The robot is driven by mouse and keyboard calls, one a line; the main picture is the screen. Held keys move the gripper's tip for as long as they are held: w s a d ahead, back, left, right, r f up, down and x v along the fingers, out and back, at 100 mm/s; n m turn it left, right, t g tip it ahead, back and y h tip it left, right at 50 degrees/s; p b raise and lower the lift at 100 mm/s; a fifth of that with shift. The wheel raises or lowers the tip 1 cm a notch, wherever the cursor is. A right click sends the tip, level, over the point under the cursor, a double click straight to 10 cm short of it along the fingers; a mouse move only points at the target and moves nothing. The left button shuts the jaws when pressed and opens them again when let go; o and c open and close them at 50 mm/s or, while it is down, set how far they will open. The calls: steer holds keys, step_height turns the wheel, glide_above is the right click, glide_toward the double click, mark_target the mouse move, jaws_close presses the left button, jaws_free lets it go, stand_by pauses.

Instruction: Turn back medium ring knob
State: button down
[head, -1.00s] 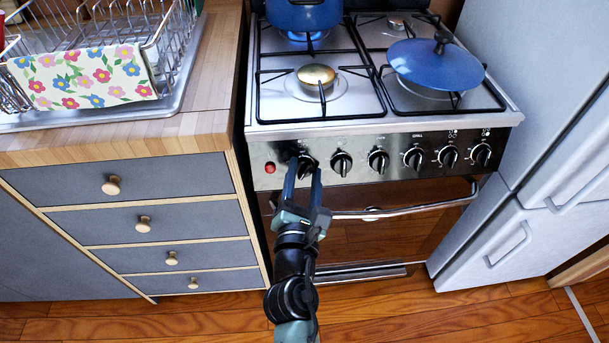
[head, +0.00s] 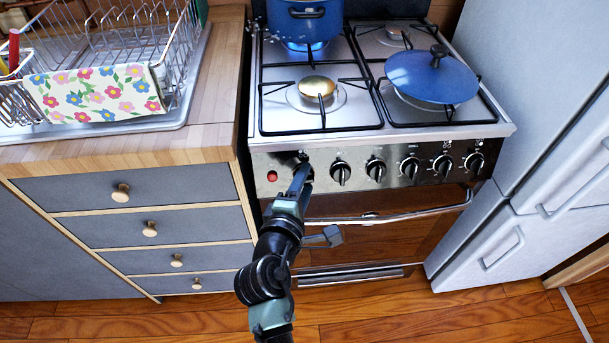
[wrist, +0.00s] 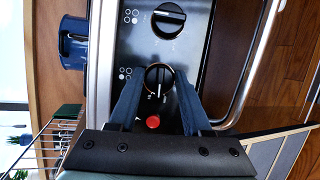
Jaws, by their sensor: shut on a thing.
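The leftmost stove knob (wrist: 160,84) is black and sits beside the round red button (wrist: 152,121) on the stove's front panel. In the wrist view my gripper (wrist: 159,78) has one finger on each side of this knob and is shut on it. The knob's bar lies about a quarter turn from that of the neighbouring knob (wrist: 169,18). In the head view my gripper (head: 304,170) covers most of the held knob. A blue pot (head: 304,27) stands on the back left burner, with a blue flame (head: 306,46) under it.
More black knobs (head: 376,170) line the panel to the right. The oven handle (head: 405,213) sticks out below them. A blue lidded pan (head: 433,76) is on the right side of the hob. Drawers (head: 120,192) stand left, a fridge (head: 530,90) right.

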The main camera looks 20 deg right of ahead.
steer(key=shift+d+r+m+g+y+p, duration=0.1)
steer(key=shift+m+g+y+p, duration=0.25)
steer(key=shift+m+y+p, duration=1.3)
steer(key=shift+a+r+m+g+y+p, duration=0.1)
steer(key=shift+m+g+y+p, duration=0.2)
steer(key=shift+m+p, duration=2.65)
steer(key=shift+d+m+g+y+p, duration=0.1)
steer(key=shift+m+g+y+p, duration=0.25)
steer(key=shift+m+y+p, duration=1.85)
steer(key=shift+m+h+b, duration=0.8)
steer(key=shift+m+h, duration=0.4)
steer(key=shift+h, duration=0.05)
steer(key=shift+c, duration=1.8)
jaws_free()
steer(key=p+v, duration=0.1)
steer(key=v, duration=1.2)
steer(key=shift+p, duration=0.4)
